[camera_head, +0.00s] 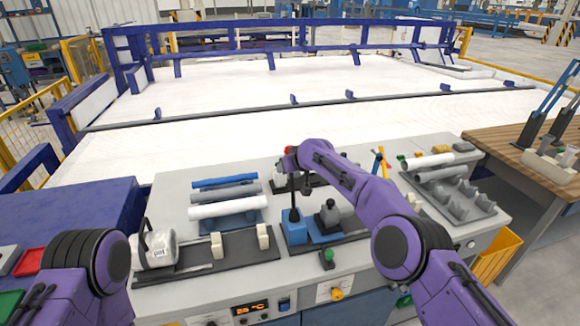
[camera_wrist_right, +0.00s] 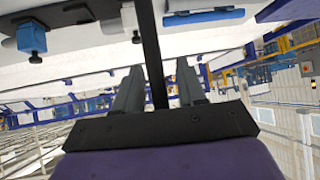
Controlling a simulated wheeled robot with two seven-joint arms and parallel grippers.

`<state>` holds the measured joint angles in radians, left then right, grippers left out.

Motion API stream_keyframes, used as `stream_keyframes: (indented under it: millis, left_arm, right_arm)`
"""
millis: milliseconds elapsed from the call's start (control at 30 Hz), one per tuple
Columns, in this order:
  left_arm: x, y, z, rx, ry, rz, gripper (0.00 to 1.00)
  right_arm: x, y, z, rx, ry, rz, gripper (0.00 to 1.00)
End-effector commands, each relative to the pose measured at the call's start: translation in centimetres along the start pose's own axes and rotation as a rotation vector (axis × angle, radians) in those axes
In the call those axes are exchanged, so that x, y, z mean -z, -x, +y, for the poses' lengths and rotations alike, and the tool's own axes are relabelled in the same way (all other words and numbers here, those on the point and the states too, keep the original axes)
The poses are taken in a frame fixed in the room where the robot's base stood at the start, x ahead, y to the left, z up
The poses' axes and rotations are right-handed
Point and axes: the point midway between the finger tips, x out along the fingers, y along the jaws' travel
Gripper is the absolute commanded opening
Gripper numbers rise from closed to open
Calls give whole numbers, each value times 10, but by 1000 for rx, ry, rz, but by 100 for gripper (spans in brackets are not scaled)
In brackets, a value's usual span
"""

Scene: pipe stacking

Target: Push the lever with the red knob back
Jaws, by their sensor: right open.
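The red knob (camera_head: 289,150) shows at the head of my right arm in the head view, partly covered by the purple wrist. A dark upright rod (camera_head: 292,198) stands below it on a blue block (camera_head: 294,232). My right gripper (camera_wrist_right: 158,66) is open, its two grey fingers apart. In the right wrist view a dark rod (camera_wrist_right: 151,40) passes between the fingers, with a gap on each side. That view does not show the knob. In the head view the fingers are mostly hidden. My left arm is at the lower left; its fingers are not in view.
A black-knobbed lever (camera_head: 329,212) stands right of the blue block. Blue, grey and white pipes (camera_head: 228,205) lie to the left. A grey rack (camera_head: 462,200) with pipes is at the right. A white conveyor (camera_head: 300,112) lies behind.

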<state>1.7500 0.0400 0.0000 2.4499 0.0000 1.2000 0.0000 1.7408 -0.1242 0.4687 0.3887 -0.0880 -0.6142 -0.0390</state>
Motion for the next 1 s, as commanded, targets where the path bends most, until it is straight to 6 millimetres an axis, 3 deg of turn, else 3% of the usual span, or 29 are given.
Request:
stream_keyframes:
  millis: [333,700,1000]
  left_arm:
    - [-4,-10,1,0,0,0,68]
    - [-15,-36,3,0,0,0,68]
    - [-15,-36,3,0,0,0,68]
  right_arm:
    - [-1,27,1,-1,0,0,40]
    - [0,93,0,-1,1,2,40]
    - [1,104,0,0,-1,0,40]
